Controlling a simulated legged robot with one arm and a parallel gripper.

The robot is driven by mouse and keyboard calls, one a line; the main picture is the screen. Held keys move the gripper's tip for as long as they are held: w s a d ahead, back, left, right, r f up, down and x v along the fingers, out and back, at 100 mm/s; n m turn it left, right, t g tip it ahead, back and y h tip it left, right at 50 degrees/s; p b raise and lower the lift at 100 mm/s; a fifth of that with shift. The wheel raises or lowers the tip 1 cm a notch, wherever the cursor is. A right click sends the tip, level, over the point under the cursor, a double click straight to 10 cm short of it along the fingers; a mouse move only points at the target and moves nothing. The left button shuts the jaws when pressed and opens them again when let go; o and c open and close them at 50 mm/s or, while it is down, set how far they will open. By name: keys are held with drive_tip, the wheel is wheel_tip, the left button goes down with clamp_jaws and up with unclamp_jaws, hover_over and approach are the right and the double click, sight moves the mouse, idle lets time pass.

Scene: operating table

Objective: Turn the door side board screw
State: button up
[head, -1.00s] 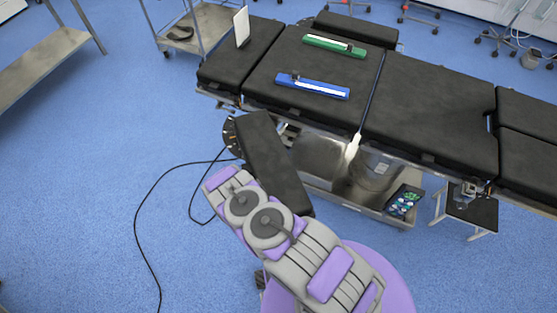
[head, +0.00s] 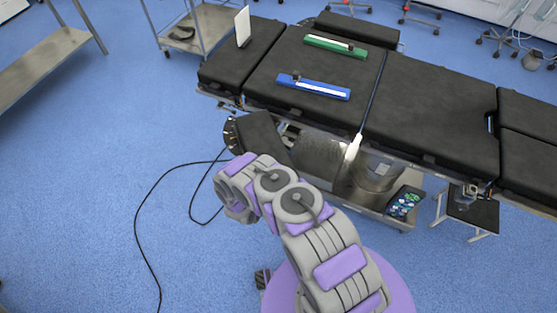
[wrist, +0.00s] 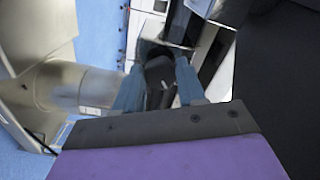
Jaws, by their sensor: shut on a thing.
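The screw shows as a dark rounded knob (wrist: 160,70) between my gripper's two blue-grey fingers in the wrist view. My gripper (wrist: 158,78) is shut on this screw, and the fingers hide part of it. In the head view, my arm hides the gripper and the screw. A black padded board (head: 262,133) slants down at the near side of the operating table (head: 440,110), and my arm covers its lower part. A black surface (wrist: 285,90) fills the right side of the wrist view.
A blue bar (head: 312,88) and a green bar (head: 336,47) lie on the table. A white-handled cord (head: 353,147) hangs over the near edge. A metal base (wrist: 85,90) shows at left in the wrist view. Black cable (head: 137,215) lies on open blue floor at left.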

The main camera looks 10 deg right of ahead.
drive_tip(key=shift+s+d+m, duration=0.1)
drive_tip(key=shift+m, duration=3.7)
drive_tip(key=o, duration=1.1)
drive_tip(key=shift+c, duration=0.2)
drive_tip(key=v, duration=1.7)
drive_tip(key=shift+p, duration=0.4)
